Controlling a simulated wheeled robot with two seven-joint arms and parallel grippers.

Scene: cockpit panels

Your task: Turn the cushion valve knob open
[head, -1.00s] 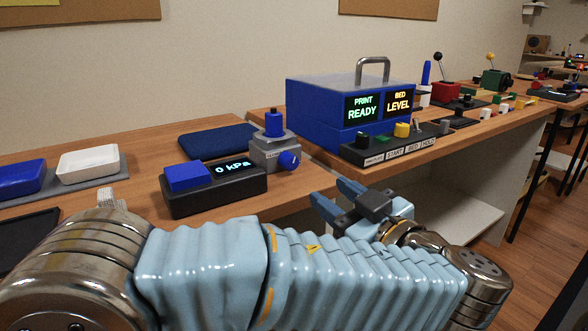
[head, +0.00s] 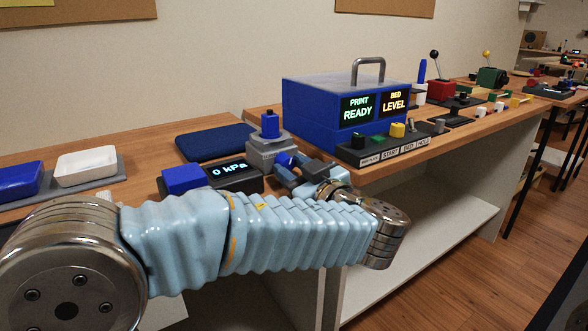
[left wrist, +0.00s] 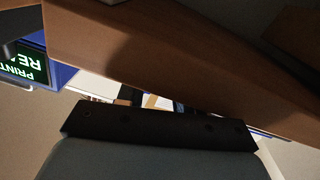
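The cushion valve is a grey block (head: 268,147) with a blue cap (head: 270,125) on top and a blue knob (head: 285,160) on its right-hand side. It stands beside the black gauge box (head: 238,178), which reads 0 kPa. My left gripper (head: 287,170) is at the knob in the head view, fingers spread and pointing at the valve. The fingers partly cover the knob, and I cannot tell whether they touch it. The left wrist view shows no knob. My right gripper is in neither view.
A dark blue cushion (head: 215,142) lies behind the gauge. A blue printer box (head: 310,110) with lit displays and a button panel (head: 375,155) stands to the right. The wooden table edge (left wrist: 180,55) looms close in the left wrist view. White and blue trays sit at left.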

